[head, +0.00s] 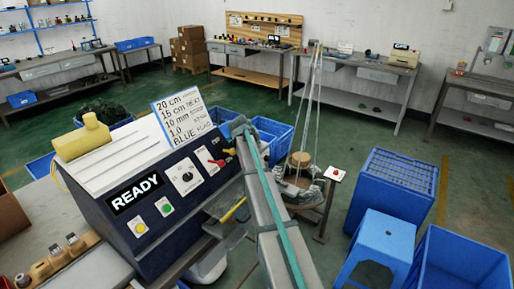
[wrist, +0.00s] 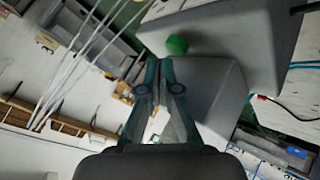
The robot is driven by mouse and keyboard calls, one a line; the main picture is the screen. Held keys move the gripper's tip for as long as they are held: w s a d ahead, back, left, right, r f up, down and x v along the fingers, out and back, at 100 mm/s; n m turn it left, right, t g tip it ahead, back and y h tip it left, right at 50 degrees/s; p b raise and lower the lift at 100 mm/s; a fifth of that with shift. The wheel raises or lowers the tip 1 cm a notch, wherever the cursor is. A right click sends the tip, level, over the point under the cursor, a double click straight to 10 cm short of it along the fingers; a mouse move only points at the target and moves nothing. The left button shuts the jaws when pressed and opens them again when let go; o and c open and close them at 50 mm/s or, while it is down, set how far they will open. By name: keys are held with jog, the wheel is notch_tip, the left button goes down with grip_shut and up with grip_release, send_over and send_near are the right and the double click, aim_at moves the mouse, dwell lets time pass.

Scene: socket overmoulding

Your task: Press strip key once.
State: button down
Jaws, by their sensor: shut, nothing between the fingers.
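The dark blue machine (head: 110,200) with a READY display (head: 134,191) stands at the left front in the head view. Its sloping panel has a yellow button (head: 138,226), a green button (head: 164,207), a black dial (head: 184,176) and a red lever (head: 211,159). The key labels are too small to read, so I cannot tell which is the strip key. My gripper (wrist: 159,64) is shut and empty in the wrist view. Its fingertips are near a grey body with a green knob (wrist: 177,45); I cannot tell whether they touch. I cannot make out my gripper in the head view.
A red button stand (head: 338,175), blue crates (head: 395,185) and a blue stool (head: 385,235) are to the right.

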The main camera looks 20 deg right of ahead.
jog(key=shift+r, duration=0.2)
jog(key=shift+r+p, duration=0.95)
jog(key=shift+r, duration=1.45)
